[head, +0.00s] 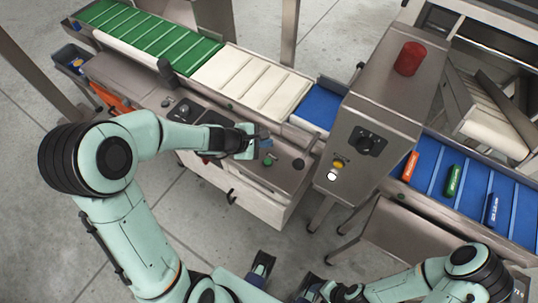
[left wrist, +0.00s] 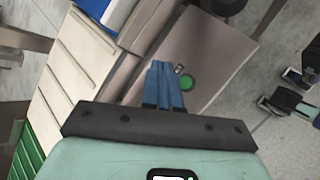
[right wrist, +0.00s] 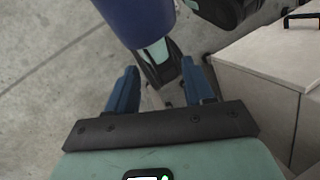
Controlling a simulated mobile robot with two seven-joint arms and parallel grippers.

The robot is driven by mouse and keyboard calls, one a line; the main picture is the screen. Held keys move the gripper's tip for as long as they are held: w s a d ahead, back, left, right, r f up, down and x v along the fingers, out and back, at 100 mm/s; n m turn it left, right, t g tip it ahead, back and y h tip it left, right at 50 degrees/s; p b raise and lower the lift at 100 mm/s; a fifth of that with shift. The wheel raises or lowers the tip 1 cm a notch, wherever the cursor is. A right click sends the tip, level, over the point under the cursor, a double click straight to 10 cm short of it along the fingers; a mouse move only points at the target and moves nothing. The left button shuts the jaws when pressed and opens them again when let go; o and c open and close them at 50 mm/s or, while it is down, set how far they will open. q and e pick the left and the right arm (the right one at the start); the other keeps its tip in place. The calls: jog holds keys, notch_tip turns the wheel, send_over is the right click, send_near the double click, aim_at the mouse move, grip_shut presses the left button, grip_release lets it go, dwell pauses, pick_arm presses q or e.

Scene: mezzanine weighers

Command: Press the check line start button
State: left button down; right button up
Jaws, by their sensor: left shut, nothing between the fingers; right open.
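A round green button (head: 268,161) sits on the steel top of a low cabinet beside the belts. It also shows in the left wrist view (left wrist: 187,83), with a small dark marking beside it that I cannot read. My left gripper (head: 265,143) is shut and empty above the same panel, just behind the button in the head view. In the left wrist view its blue fingertips (left wrist: 164,64) are together, a little left of the button; I see no contact. My right gripper (right wrist: 160,75) is open and empty, low over the floor, away from the panel.
A black knob (head: 298,163) sits right of the green button. A steel housing (head: 385,85) with a red lamp (head: 410,58), a dark dial, and yellow and white buttons (head: 332,176) stands to the right.

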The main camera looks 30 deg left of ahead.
jog(key=shift+s+d, duration=0.1)
jog(key=shift+f, duration=0.1)
pick_arm(q)
jog(key=b, duration=0.7)
send_over(265, 163)
notch_tip(265, 163, down, 8)
jog(key=shift+d+r, duration=0.1)
jog(key=shift+r, duration=0.1)
jog(key=shift+f+b, duration=0.55)
jog(key=shift+f, duration=0.05)
pick_arm(e)
notch_tip(265, 163, down, 7)
jog(key=w+t, duration=0.1)
jog(key=w, duration=0.1)
jog(key=shift+w+r, duration=0.2)
jog(key=shift+w, duration=0.05)
dwell(0.4)
pick_arm(q)
jog(key=shift+f+b, duration=0.4)
jog(key=shift+b, duration=0.1)
pick_arm(e)
jog(key=shift+s+f, duration=0.1)
jog(key=shift+f, duration=0.5)
